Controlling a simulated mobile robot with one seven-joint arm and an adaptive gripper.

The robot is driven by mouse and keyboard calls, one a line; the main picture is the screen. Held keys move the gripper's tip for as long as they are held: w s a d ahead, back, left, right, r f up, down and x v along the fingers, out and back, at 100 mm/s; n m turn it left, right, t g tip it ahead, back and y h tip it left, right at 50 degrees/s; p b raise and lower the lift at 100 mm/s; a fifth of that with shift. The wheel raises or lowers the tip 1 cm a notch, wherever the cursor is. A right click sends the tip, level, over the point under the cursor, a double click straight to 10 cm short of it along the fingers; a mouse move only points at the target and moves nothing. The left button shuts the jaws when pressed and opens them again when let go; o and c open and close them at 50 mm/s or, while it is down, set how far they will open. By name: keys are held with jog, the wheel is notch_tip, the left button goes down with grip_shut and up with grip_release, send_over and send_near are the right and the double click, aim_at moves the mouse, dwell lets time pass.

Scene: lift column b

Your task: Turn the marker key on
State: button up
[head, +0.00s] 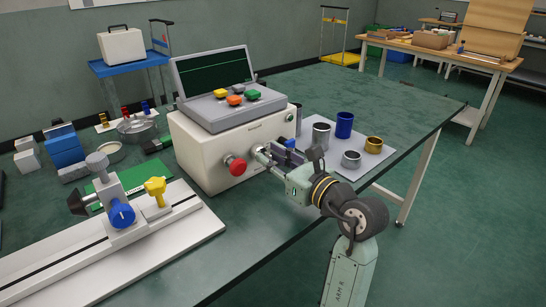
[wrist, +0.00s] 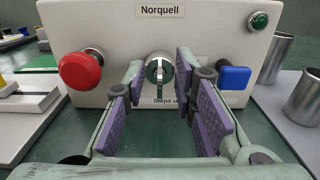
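The marker key (wrist: 158,72) is a round metal switch with an upright grip, in the middle of the cream box's front panel in the wrist view. In the head view it is hidden behind my gripper. My gripper (wrist: 160,92) is open, with one purple-padded finger on each side of the key. Nothing is held between the pads, and I cannot tell whether a fingertip touches the switch. In the head view my gripper (head: 272,154) is at the box's front panel, right of the red button (head: 236,165).
The cream box (head: 205,150) carries a screen console. In the wrist view the red button (wrist: 81,70) is left of the key, and a blue button (wrist: 234,77) and green lamp (wrist: 259,21) are to its right. Metal cups (head: 321,135) stand right of the box.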

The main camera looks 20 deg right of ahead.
grip_shut()
jog(key=shift+r+p, duration=0.1)
jog(key=shift+p, duration=0.25)
dwell(0.3)
jog(key=m+p, duration=0.3)
jog(key=shift+d+r, duration=0.1)
jog(key=shift+r, duration=0.1)
jog(key=m+p, duration=0.3)
jog(key=p, duration=0.2)
jog(key=shift+w+d+m, duration=0.1)
jog(key=shift+d+m, duration=0.05)
jog(key=shift+m, duration=0.15)
jog(key=m+p, duration=0.3)
jog(key=p, duration=0.2)
jog(key=shift+d+f, duration=0.1)
jog(key=shift+f, duration=0.05)
jog(key=m+p, duration=0.2)
jog(key=p, duration=0.1)
jog(key=shift+d+f, duration=0.1)
jog(key=shift+f, duration=0.2)
jog(key=shift+f+m+p, duration=0.1)
jog(key=shift+m+p, duration=0.2)
